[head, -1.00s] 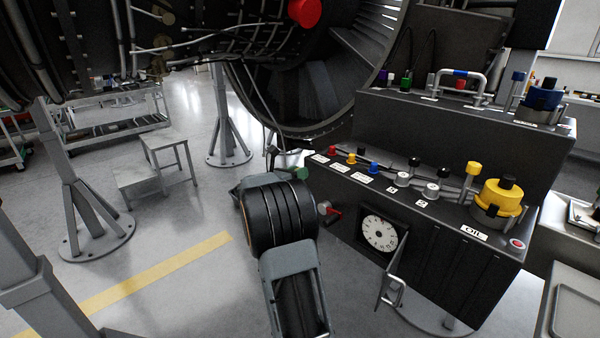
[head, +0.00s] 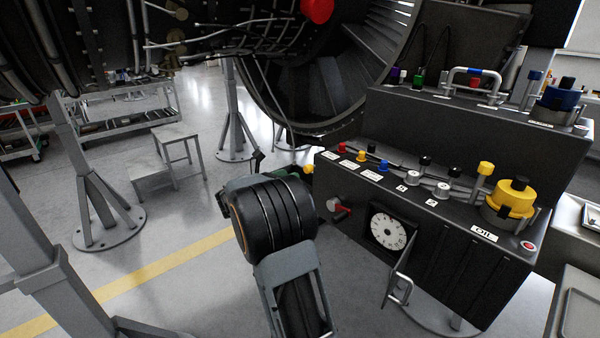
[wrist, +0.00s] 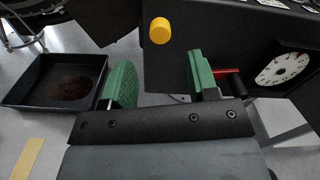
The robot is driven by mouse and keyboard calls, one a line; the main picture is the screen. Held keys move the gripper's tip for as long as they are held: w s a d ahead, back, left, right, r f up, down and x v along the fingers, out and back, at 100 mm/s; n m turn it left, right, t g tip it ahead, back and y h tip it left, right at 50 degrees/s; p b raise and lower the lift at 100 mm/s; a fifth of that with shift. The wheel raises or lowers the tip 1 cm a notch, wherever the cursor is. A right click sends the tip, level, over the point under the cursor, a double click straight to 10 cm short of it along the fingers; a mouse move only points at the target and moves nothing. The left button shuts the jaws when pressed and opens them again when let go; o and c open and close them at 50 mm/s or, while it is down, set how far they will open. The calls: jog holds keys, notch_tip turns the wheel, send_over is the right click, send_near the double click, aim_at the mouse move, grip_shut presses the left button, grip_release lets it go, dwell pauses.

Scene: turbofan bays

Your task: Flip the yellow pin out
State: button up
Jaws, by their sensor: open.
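A yellow cylindrical pin (wrist: 160,31) stands out from the dark console's side in the wrist view, beyond the gap between my fingers. A small yellow end (head: 308,168), probably the same pin, shows at the console's left end in the head view, beside my gripper. My gripper (wrist: 161,77) is open, its two green fingers apart with nothing between them. The pin is ahead of the fingertips and looks untouched. In the head view my own arm hides most of the gripper.
A red-handled lever (head: 340,209) and white dial (head: 388,232) sit on the console front (head: 455,268); the lever (wrist: 228,71) is close to my right finger. Coloured knobs and a yellow OIL cap (head: 508,204) line its top. A black tray (wrist: 52,86) lies below left.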

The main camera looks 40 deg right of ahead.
jog(key=shift+w+a, duration=0.2)
jog(key=shift+a, duration=2.75)
jog(key=s+a+f+m+y, duration=0.2)
jog(key=s+f+m+y, duration=0.25)
jog(key=f+m, duration=0.2)
jog(key=s+a+m+y+p, duration=0.4)
jog(key=s+a+m+y, duration=0.1)
jog(key=a+m+y, duration=0.15)
jog(key=s+a+r+m+t+y+p, duration=0.2)
jog(key=s+a+r+m+y+p, duration=0.1)
jog(key=a+r, duration=0.4)
jog(key=s+a+r+m+t+y+p, duration=0.2)
jog(key=s+a+r+m+y+p, duration=0.2)
jog(key=a+r+p, duration=0.3)
jog(key=shift+s+a+t+p, duration=0.4)
jog(key=shift+s+a, duration=0.3)
jog(key=shift+a, duration=0.3)
